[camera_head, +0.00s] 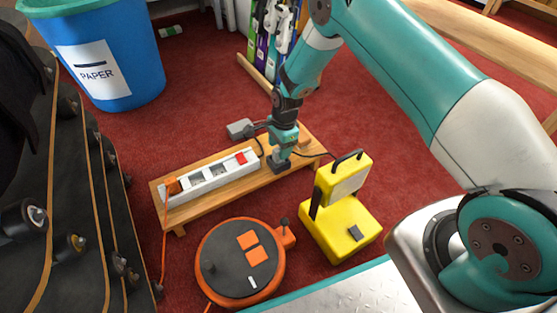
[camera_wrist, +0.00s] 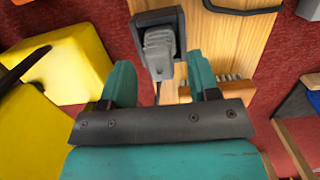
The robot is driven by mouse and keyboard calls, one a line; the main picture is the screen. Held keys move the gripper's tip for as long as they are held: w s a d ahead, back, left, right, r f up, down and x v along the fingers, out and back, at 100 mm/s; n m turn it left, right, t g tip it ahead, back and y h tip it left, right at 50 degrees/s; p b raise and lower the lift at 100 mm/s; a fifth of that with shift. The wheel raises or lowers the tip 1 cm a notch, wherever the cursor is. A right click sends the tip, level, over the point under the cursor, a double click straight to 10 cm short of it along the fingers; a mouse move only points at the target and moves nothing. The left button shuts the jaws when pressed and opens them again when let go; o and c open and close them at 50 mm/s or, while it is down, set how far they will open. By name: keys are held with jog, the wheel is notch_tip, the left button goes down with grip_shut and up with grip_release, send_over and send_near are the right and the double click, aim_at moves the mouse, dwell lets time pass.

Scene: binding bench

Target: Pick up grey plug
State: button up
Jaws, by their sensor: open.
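The grey plug (camera_wrist: 159,45) has a ribbed light-grey body on a dark block at the edge of the wooden bench. In the wrist view it lies between and just beyond my two teal fingers, with a thin dark cable running back toward my gripper (camera_wrist: 160,82). My gripper is open and empty, with a gap on each side of the plug; I cannot tell how high it is above it. In the head view my gripper (camera_head: 283,152) points down over the right part of the bench (camera_head: 205,206), and a dark-grey piece shows under it.
A white power strip (camera_head: 208,178) lies on the bench, with a grey box (camera_head: 240,128) behind. A yellow lamp (camera_head: 340,222) stands close to the bench's front right. An orange cable reel (camera_head: 238,262) lies in front. A blue paper bin (camera_head: 110,60) stands back left.

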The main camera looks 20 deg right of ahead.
jog(key=f+b, duration=0.1)
jog(key=f, duration=0.2)
jog(key=shift+a+f, duration=0.15)
jog(key=shift+a, duration=0.05)
jog(key=c, duration=0.9)
jog(key=shift+r, duration=0.25)
notch_tip(320, 180, up, 20)
jog(key=p, duration=1)
jog(key=shift+f, duration=0.1)
jog(key=shift+o, duration=0.3)
